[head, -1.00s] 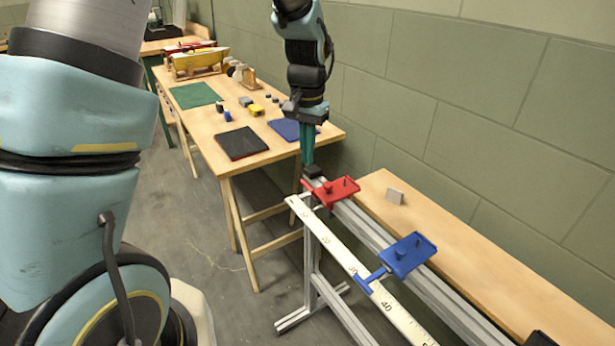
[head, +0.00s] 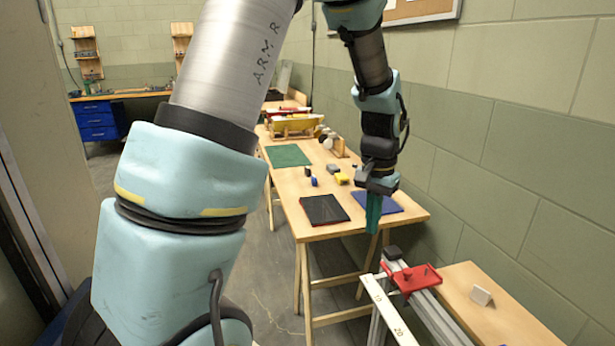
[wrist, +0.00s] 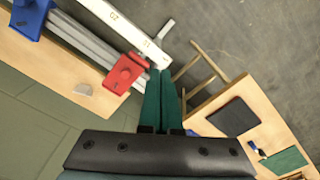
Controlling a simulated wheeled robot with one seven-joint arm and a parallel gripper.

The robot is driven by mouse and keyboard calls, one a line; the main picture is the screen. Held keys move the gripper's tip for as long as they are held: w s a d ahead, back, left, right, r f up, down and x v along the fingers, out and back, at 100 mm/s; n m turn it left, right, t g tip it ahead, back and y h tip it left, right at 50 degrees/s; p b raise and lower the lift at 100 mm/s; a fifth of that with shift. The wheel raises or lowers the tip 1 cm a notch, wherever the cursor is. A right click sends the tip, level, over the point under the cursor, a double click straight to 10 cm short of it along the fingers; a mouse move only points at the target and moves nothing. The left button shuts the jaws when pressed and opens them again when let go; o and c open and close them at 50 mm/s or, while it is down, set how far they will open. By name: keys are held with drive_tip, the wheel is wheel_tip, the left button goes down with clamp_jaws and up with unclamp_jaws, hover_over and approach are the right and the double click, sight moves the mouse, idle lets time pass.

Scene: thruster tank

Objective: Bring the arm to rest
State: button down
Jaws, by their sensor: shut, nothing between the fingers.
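My gripper (head: 373,212) points down in the head view, with its green fingers together and nothing held. It hangs just beyond the near end of the rail, above and apart from the red carriage (head: 411,279). In the wrist view my gripper (wrist: 161,75) also shows its green fingers side by side and closed, with the red carriage (wrist: 124,71) to their left in the picture. My arm is stretched out over the area, its upper links bent down toward the gripper.
A wooden table (head: 295,215) holds a black mat (head: 325,210), a blue mat (head: 378,203), a green mat (head: 287,155) and small blocks. A ruler (head: 385,310) runs beside the rail. A wooden bench (head: 490,318) stands against the wall at right. The floor left of the table is clear.

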drive_tip(key=s+a+r+n, duration=0.1)
drive_tip(key=s+a+n, duration=0.1)
drive_tip(key=a, duration=1)
drive_tip(key=s+a+n+t, duration=0.1)
drive_tip(key=s+a+n, duration=0.2)
drive_tip(key=a, duration=1)
drive_tip(key=shift+r+n, duration=0.4)
drive_tip(key=shift+n, duration=0.8)
drive_tip(key=shift+a, duration=0.1)
